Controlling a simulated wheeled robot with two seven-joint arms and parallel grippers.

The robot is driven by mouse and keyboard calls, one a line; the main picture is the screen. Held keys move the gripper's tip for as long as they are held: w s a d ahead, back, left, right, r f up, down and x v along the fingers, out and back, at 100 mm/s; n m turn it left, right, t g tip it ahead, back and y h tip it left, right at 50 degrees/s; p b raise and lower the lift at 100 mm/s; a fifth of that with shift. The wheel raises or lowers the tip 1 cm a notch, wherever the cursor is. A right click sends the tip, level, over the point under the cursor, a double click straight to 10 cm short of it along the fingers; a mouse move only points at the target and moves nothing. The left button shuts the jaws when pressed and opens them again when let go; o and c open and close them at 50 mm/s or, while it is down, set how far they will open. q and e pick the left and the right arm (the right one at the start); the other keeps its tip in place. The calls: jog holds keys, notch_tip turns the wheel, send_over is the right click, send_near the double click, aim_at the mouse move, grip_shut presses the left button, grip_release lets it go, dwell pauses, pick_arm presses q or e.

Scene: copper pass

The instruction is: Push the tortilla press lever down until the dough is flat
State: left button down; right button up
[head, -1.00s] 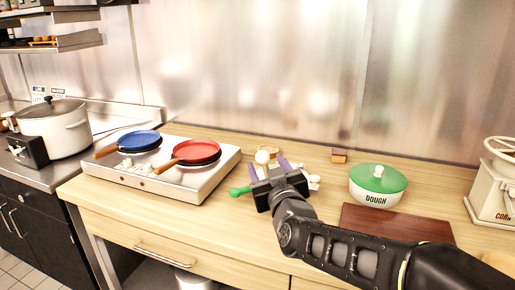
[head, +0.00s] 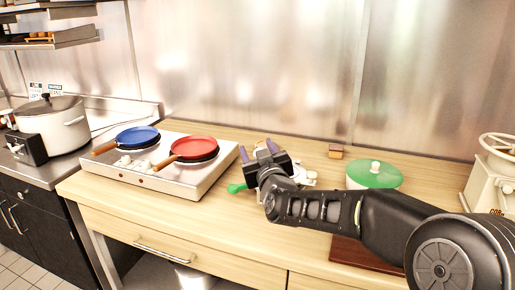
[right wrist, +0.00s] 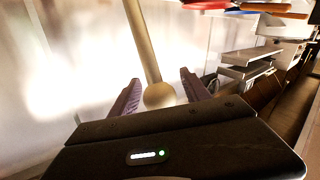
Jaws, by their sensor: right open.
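The tortilla press is mostly hidden behind my right gripper (head: 257,150) in the head view. Only pale parts of the press (head: 311,177) show at the gripper's right. My right gripper is open, its two purple fingers pointing up and away over the press. In the right wrist view, a pale rod with a ball end, which looks like the press lever (right wrist: 143,45), comes down from the top. Its ball (right wrist: 159,95) lies between the spread fingers, apparently with gaps at both sides. I cannot see the dough or the press plates. My left gripper is out of view.
A green knob-ended piece (head: 237,188) sticks out left of my gripper. A green-lidded bowl (head: 374,174), dark board (head: 345,250) and corn mill (head: 484,190) are at the right.

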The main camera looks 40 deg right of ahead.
jog(key=shift+c, duration=0.5)
grip_shut()
dwell(0.9)
